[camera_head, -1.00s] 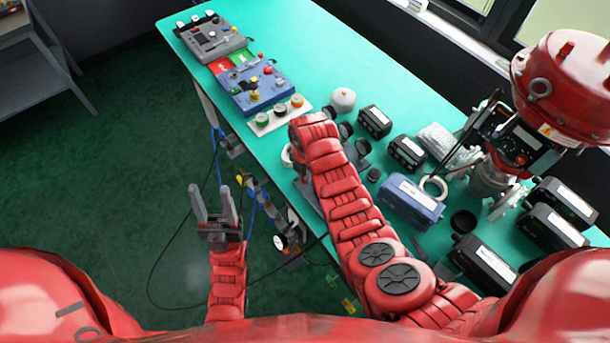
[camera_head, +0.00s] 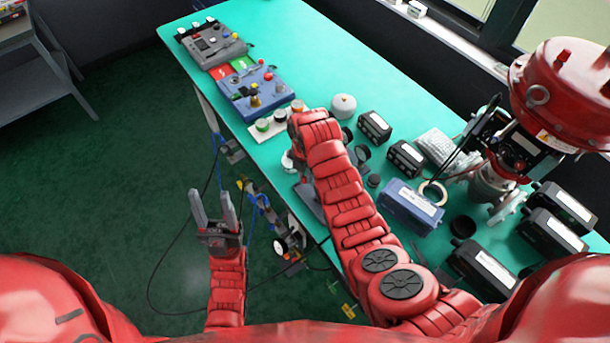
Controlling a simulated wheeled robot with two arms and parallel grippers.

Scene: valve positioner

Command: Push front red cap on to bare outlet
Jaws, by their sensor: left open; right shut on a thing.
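My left gripper (camera_head: 216,212) is open and empty, with its two grey fingers pointing up, in front of the table's near edge and over the green floor. My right arm reaches across the table's near edge. Its red wrist ends beside the white tray (camera_head: 257,134) of round caps. The jaws of my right gripper are hidden below the wrist, and so is anything in them. I cannot make out the red cap or the bare outlet. Part of a pale round thing (camera_head: 288,160) shows left of the wrist at the table edge.
A blue control box (camera_head: 240,105) and a grey box (camera_head: 205,48) stand at the far left of the table (camera_head: 290,45). Black modules, a blue case (camera_head: 405,212) and a red-topped valve unit (camera_head: 560,85) fill the right side. Fittings and cables hang below the near edge.

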